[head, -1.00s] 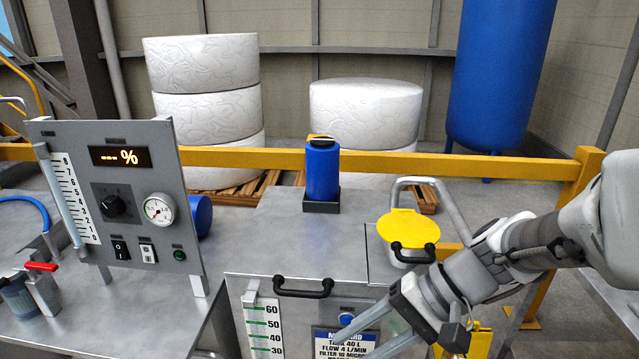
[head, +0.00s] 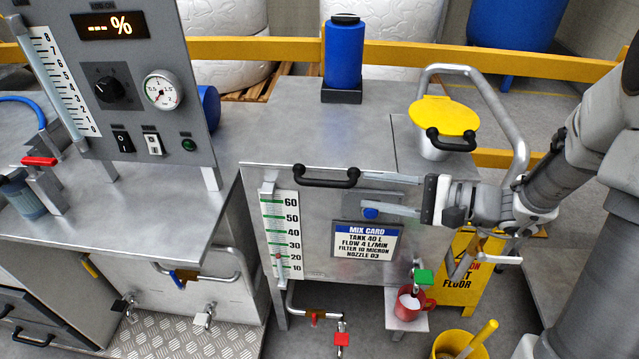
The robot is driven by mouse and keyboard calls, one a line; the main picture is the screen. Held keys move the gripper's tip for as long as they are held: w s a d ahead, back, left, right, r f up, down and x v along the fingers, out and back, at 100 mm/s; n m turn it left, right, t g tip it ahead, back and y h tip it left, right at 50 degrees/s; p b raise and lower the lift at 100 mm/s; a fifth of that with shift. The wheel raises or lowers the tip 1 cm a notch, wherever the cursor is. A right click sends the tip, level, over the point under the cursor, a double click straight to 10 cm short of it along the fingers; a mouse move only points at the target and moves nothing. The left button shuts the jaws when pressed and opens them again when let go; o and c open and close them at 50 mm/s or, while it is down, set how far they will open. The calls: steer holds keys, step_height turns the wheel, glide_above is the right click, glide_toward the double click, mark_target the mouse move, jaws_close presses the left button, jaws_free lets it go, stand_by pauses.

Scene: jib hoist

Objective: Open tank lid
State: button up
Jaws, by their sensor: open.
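The tank (head: 315,235) is a grey metal box with a level scale (head: 280,232) on its front. Its flat grey lid (head: 270,135) lies shut on top, with a black bar handle (head: 326,178) at the front edge. My gripper (head: 377,193) is open and empty in front of the tank, pointing left. Its upper finger reaches close to the handle's right end; I cannot tell whether they touch. The lower finger passes in front of a plate with a blue button (head: 370,213), above the mix card (head: 366,240).
A blue canister (head: 342,55) stands in a dark holder on the tank top. Right of it are a yellow-lidded funnel (head: 440,117) and a bent grey pipe (head: 500,110). A control panel (head: 130,85) stands left. A red mug (head: 412,303) and yellow bucket (head: 455,343) are below.

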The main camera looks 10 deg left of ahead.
mark_target(329, 185)
steer(key=b+x, duration=0.1)
steer(key=x, duration=1.1)
steer(key=shift+c, duration=0.2)
jaws_close()
stand_by(0.9)
